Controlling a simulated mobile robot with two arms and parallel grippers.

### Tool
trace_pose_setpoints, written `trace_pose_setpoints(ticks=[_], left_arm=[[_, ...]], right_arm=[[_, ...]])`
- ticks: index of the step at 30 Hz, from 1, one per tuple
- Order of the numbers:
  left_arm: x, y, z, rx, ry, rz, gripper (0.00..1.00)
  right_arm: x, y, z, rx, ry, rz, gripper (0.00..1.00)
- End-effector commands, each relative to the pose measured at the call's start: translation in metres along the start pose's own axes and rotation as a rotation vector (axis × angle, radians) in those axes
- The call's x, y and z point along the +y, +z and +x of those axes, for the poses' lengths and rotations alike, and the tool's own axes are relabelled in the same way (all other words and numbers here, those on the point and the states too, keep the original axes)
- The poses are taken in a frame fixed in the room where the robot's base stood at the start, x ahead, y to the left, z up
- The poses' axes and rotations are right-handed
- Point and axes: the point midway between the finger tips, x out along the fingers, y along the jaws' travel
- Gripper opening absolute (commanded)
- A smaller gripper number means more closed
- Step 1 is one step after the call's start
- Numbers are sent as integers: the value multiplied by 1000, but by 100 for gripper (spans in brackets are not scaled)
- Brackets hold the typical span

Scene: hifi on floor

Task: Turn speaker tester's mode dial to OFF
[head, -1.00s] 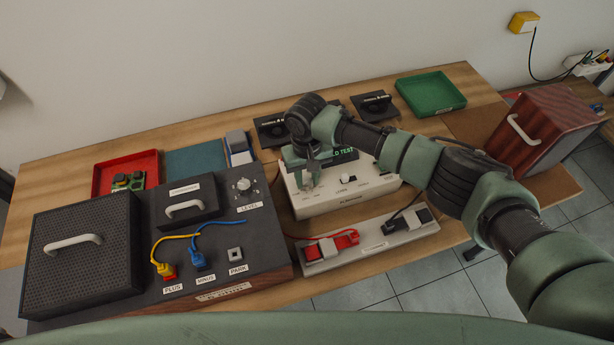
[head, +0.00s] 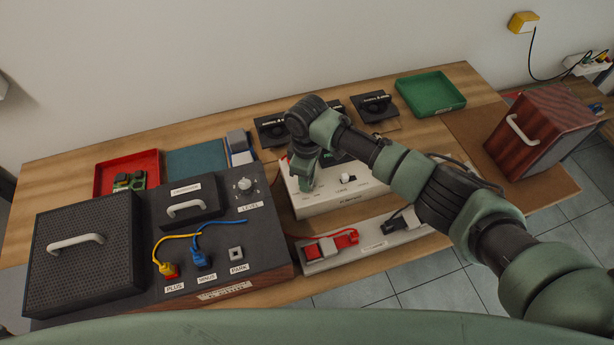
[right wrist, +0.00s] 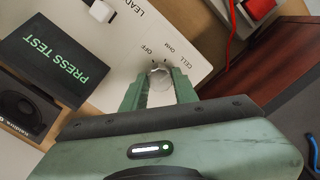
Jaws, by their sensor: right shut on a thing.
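The speaker tester (head: 345,200) is a white box on the table, partly hidden behind my right arm in the head view. In the right wrist view its panel (right wrist: 190,35) shows the labels OFF, OHM and CELL around the mode dial (right wrist: 160,74), and a dark display (right wrist: 52,62) reading PRESS TEST. My right gripper (right wrist: 160,88) points down at the panel with its green fingers shut on the mode dial. Its fingertips also show over the tester's left part in the head view (head: 304,186). The dial's exact pointing is hard to make out. My left gripper is not in view.
A dark amplifier unit (head: 268,255) with a LEVEL knob and plugged cables stands left of the tester. A wooden speaker box (head: 540,130) stands right; a green tray (head: 430,94) is behind.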

Motion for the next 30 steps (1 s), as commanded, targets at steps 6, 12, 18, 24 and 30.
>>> trace_pose_setpoints(ticks=[6, 12, 18, 24, 30], left_arm=[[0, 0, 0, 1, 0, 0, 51], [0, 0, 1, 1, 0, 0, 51], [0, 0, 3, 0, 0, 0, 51], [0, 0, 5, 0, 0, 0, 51], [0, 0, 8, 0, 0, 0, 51]], right_arm=[[0, -1, -1, 2, 1, -206, 0], [0, -1, -1, 1, 2, -397, 0], [0, -1, -1, 2, 2, -587, 0], [0, -1, -1, 2, 2, -777, 0], [0, 0, -1, 2, 3, -965, 0]])
